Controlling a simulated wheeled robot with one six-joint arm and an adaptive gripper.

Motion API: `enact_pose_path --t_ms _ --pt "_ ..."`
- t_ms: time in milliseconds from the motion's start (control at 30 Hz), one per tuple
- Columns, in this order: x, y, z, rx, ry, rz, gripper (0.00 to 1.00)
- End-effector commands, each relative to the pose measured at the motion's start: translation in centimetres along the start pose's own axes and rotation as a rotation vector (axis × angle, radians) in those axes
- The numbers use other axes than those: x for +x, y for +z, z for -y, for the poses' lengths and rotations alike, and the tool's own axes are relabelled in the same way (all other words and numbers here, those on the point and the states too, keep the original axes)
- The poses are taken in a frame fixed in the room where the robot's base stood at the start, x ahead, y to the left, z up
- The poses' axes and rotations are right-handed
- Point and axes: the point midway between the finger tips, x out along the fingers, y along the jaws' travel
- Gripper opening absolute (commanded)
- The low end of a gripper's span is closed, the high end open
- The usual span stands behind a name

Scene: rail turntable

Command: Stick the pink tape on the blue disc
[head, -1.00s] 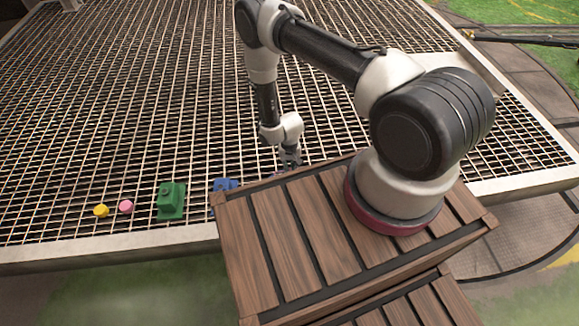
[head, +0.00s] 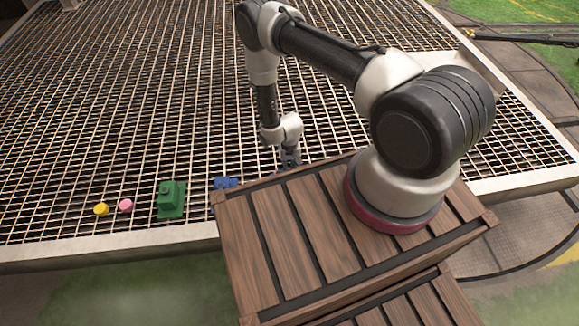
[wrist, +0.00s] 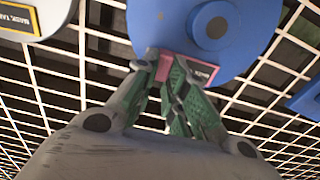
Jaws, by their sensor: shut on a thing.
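My gripper (wrist: 172,68) is shut on the pink tape (wrist: 165,62), seen as a small pink patch between the fingers. The tape overlaps the disc's lower edge in this view; I cannot tell whether it touches the disc. In the head view my gripper (head: 289,160) reaches down behind the wooden crate's far edge, which hides the disc and the tape.
A yellow piece (head: 101,209), a pink piece (head: 125,205), a green block (head: 171,199) and a blue object (head: 225,183) stand along the grating's near edge. The wooden crate (head: 270,235) is close to my gripper. A white round object (wrist: 40,15) shows upper left. The grating (head: 150,90) beyond is clear.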

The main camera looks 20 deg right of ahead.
Motion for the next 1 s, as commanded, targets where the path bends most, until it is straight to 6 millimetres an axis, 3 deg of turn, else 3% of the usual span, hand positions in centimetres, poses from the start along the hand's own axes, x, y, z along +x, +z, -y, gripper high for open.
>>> enact_pose_path --t_ms 300,333,467,800,1000 --pt "0.1 0.0 0.0 0.0 0.0 0.0 0.05" --pt "0.1 0.1 0.0 0.0 0.0 0.001 0.15" --pt "0.1 0.1 0.0 0.0 0.0 0.001 0.39" --pt "-0.1 0.0 0.0 0.0 0.0 0.0 0.39" --pt "-3.0 -0.1 0.1 0.0 -0.001 -0.002 0.39"
